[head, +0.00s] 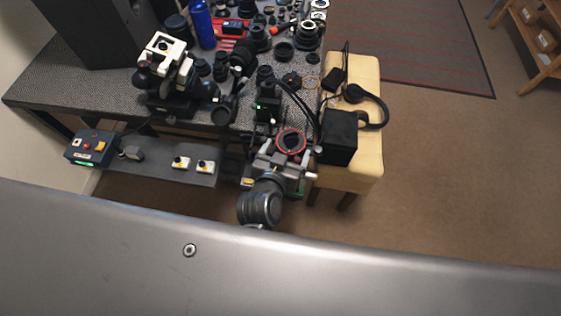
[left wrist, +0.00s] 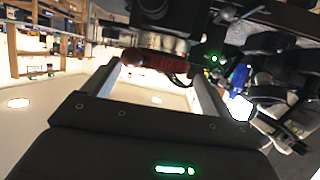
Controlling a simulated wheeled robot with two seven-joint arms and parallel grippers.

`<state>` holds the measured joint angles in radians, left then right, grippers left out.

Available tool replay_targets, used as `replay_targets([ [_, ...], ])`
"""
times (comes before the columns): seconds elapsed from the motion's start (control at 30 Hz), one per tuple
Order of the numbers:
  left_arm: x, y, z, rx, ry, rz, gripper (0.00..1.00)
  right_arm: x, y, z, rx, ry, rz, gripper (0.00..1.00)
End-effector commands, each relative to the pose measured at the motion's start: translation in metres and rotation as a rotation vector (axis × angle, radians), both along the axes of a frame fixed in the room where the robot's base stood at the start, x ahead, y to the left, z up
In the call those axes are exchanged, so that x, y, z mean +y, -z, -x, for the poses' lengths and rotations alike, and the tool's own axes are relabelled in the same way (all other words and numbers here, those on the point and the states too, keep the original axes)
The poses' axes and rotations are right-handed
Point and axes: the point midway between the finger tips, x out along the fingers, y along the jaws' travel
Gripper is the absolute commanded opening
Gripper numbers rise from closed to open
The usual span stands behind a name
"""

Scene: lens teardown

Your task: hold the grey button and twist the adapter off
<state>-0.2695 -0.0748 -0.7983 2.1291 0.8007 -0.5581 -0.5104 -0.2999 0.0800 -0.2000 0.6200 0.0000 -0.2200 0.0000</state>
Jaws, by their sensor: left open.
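The adapter appears as a red-rimmed ring (head: 291,141) at the front edge of the bench in the head view. I cannot make out the grey button. My right gripper is not in view.
A grey bench (head: 60,95) carries a white-and-black instrument (head: 163,58), a blue bottle (head: 202,25) and several lens parts. A yellow stool (head: 367,75) holds a black box (head: 339,137) and headphones (head: 375,100). A lower shelf (head: 145,170) holds small switch boxes.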

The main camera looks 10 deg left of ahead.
Motion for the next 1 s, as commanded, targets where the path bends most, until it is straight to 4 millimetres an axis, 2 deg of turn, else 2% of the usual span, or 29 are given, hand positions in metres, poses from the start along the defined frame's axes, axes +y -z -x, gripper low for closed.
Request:
replay_targets([
  [0.1, -0.003, 0.008, -0.019, -0.002, 0.002, -0.003, 0.85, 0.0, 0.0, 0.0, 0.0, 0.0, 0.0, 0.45],
  [0.3, -0.006, 0.016, -0.038, 0.0, 0.001, -0.002, 0.85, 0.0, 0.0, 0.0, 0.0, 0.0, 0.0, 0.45],
  [0.7, -0.007, 0.019, -0.045, 0.0, 0.0, 0.0, 0.85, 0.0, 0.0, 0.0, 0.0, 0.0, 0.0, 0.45],
  [1.0, -0.007, 0.019, -0.044, 0.0, 0.0, -0.001, 0.49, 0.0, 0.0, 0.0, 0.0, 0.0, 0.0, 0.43],
])
